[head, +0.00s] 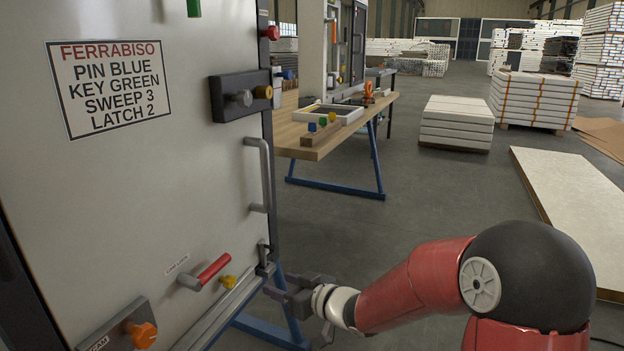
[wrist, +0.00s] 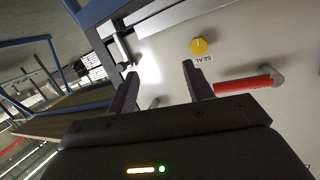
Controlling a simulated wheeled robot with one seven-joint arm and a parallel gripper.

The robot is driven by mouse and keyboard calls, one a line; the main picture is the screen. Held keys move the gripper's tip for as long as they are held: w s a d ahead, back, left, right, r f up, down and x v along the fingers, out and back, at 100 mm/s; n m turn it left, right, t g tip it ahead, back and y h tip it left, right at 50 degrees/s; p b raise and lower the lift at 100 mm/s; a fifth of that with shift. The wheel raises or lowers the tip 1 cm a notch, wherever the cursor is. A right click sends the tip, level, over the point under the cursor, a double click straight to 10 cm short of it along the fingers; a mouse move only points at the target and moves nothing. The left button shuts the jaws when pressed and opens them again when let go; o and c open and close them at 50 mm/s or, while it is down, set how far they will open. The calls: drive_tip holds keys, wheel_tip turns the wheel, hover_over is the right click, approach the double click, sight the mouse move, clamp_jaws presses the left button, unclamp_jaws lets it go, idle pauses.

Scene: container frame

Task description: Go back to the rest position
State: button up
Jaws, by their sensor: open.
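My gripper (head: 275,292) is low at the right edge of the grey door panel, near the panel's bottom right corner in the head view. In the wrist view my gripper (wrist: 160,82) is open, with its two dark fingers apart and nothing between them. A yellow knob (wrist: 200,46) marked SEAL is beyond the fingertips, and a red-gripped lever (wrist: 245,84) is to the right of the right finger. In the head view the red lever (head: 213,268) and the yellow knob (head: 228,281) are left of my gripper. Contact with the panel cannot be told.
The panel (head: 150,190) carries a label (head: 108,85), a vertical handle (head: 262,175), a dark latch block (head: 240,95) and an orange knob (head: 141,334). A wooden workbench (head: 320,145) with blue legs stands behind. Pale stacks (head: 457,122) stand farther back; the floor between is clear.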

drive_tip(key=s+d+r+m+t+h+p, duration=0.1)
drive_tip(key=s+d+r+m+h, duration=0.25)
drive_tip(key=d+h, duration=0.45)
drive_tip(key=s+d+r+m+h, duration=0.3)
drive_tip(key=s+d+r+h, duration=0.15)
drive_tip(key=d, duration=0.75)
drive_tip(key=s+d+m+g, duration=0.2)
drive_tip(key=s+d+g, duration=0.1)
drive_tip(key=s, duration=1.6)
drive_tip(key=shift+s+r+g+p, duration=0.35)
drive_tip(key=shift+g+p, duration=0.1)
drive_tip(key=shift+g, duration=0.35)
drive_tip(key=shift+m, duration=0.25)
